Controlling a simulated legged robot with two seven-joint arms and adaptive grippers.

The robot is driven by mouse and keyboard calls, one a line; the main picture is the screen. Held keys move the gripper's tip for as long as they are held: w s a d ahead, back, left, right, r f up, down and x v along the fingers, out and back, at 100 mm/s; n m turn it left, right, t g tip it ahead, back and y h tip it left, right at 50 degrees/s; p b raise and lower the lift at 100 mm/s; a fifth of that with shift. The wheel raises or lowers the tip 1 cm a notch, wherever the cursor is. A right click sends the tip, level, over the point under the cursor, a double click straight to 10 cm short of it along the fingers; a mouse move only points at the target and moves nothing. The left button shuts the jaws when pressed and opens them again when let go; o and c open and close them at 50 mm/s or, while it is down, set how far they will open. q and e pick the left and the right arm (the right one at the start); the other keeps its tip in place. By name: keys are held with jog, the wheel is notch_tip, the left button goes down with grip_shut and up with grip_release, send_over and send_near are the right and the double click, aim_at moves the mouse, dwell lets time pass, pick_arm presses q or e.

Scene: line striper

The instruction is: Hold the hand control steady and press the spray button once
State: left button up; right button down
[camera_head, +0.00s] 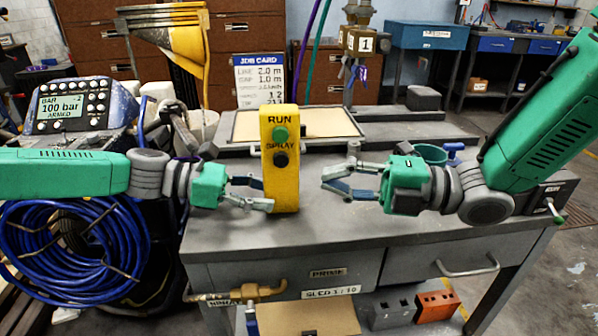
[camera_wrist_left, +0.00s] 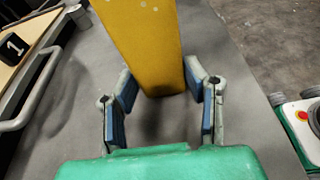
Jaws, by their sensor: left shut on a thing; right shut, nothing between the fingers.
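The yellow hand control (camera_head: 285,192) stands upright above the grey bench top. It has a green button (camera_head: 280,134) under the word RUN and a black spray button (camera_head: 280,159) under the word SPRAY. My left gripper (camera_head: 268,194) is shut on its lower part from the left. In the left wrist view, the plain yellow side of the hand control (camera_wrist_left: 148,45) stands between the fingers of my left gripper (camera_wrist_left: 160,85). My right gripper (camera_head: 330,180) is shut and empty, a short gap to the right of the hand control. Its fingertips are below the spray button's height.
A grey bench (camera_head: 330,240) with drawers lies beneath both grippers. A framed tray (camera_head: 325,124) and a job card (camera_head: 259,80) are behind the hand control. A display unit (camera_head: 75,105) and coiled blue hose (camera_head: 75,245) are at the left. A green cup (camera_head: 430,154) stands behind my right gripper.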

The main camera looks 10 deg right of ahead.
jog(key=v, duration=0.3)
jog(key=shift+s+d, duration=0.1)
jog(key=shift+d, duration=0.05)
dwell(0.3)
pick_arm(q)
jog(key=o, duration=1.4)
jog(key=shift+c, duration=0.2)
jog(key=shift+a, duration=0.15)
